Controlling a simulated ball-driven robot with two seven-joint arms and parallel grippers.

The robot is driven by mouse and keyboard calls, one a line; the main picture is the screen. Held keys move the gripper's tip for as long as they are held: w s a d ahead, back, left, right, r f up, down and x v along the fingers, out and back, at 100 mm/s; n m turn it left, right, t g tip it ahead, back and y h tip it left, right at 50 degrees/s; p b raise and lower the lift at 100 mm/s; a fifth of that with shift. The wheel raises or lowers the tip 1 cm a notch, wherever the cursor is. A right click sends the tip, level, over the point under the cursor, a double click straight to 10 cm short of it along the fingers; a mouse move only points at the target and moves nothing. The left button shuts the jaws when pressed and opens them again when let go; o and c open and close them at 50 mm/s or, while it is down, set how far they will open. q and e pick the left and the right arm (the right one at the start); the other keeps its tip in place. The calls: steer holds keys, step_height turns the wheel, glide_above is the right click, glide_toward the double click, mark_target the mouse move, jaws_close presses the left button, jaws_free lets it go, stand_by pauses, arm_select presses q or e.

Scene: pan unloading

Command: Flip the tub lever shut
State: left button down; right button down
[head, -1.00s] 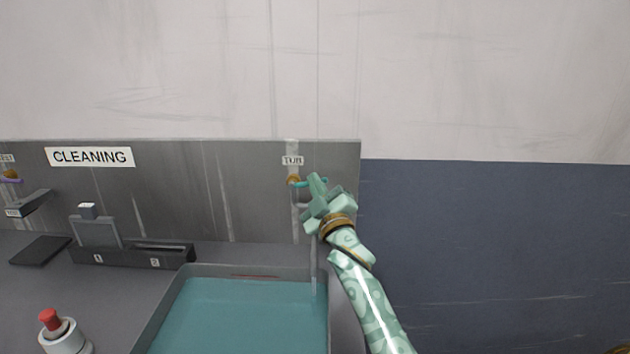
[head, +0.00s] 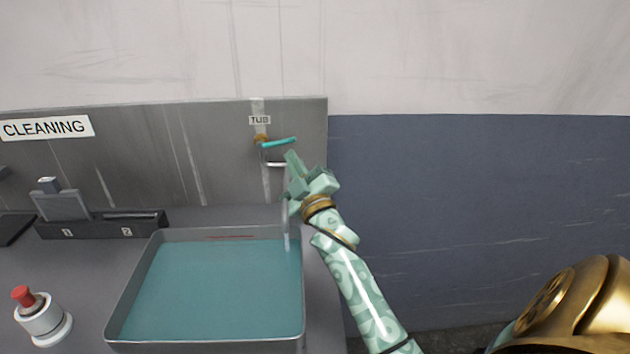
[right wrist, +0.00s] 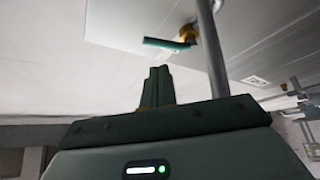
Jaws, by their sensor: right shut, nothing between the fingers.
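The tub lever (head: 279,142) is a teal handle on a brass valve (head: 261,139), below the TUB label (head: 259,119) on the grey back panel. It sticks out to the right, tilted slightly up. It also shows in the right wrist view (right wrist: 166,43), beyond the fingertips. My right gripper (head: 291,156) is shut and empty, just below and right of the lever's end, apart from it. A stream of water falls from the spout (head: 276,164) into the tub (head: 113,325), which holds teal water (head: 215,285). My left gripper is not in view.
A white dispenser with a red top (head: 23,296) stands left of the tub. A dark rack with numbered slots (head: 100,226) is behind it, below the CLEANING sign (head: 45,128). Right of the panel is bare wall (head: 480,200).

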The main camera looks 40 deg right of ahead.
steer(key=s+a+p, duration=0.1)
steer(key=s+a, duration=0.1)
steer(key=s, duration=0.9)
steer(key=shift+a+r+p, duration=0.15)
steer(key=shift+a+p, duration=0.2)
